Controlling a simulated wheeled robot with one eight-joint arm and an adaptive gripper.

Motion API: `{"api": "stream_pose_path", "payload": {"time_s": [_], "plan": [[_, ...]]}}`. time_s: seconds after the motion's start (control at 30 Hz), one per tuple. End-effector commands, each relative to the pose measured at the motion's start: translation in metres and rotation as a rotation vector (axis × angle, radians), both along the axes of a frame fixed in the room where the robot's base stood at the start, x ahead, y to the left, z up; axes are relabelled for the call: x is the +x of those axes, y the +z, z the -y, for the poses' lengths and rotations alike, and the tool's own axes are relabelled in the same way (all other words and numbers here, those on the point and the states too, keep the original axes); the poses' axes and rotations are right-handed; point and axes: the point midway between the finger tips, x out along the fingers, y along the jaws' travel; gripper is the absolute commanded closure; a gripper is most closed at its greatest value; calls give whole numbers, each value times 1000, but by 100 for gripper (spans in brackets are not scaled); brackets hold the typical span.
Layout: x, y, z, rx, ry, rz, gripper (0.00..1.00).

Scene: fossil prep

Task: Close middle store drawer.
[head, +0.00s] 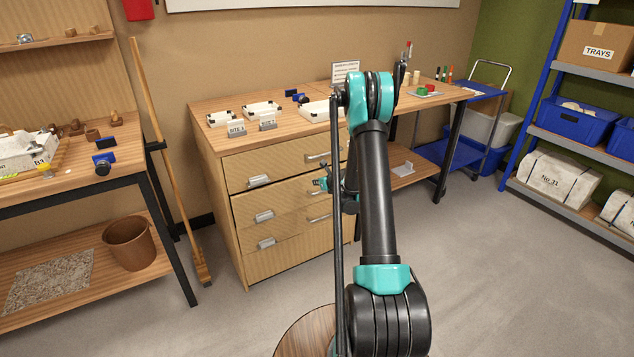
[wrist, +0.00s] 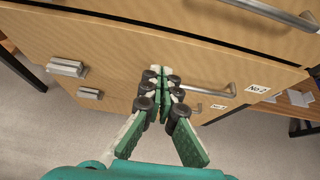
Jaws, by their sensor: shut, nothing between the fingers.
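The wooden store cabinet (head: 220,200) stands against the back wall with its drawers stacked. The middle drawer (head: 290,205) has a dark gap along its top edge and seems to stand slightly proud; how far is hard to tell. In the wrist view, its front (wrist: 110,50) carries a bar handle (wrist: 210,90) and a "No 2" label (wrist: 257,89). My gripper (wrist: 163,72) is shut and empty, its fingertips before this front, just left of the handle. I cannot tell whether they touch it. The gripper also shows small in the head view (head: 321,184), partly behind my arm.
The top drawer (head: 285,165) looks shut. White trays (head: 262,108) stand on the cabinet top. A broom (head: 165,160) leans left of the cabinet, beside a workbench (head: 80,185). Blue shelving (head: 545,90) stands right. The floor (head: 480,270) before the cabinet is clear.

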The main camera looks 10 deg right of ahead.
Motion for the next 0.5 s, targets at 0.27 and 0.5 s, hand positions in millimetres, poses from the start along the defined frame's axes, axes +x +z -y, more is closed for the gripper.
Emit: {"api": "stream_pose_path", "payload": {"time_s": [0.27, 0.5], "plan": [[47, -28, -15, 0, 1, 0, 100], [77, -30, -25, 0, 1, 0, 100]]}}
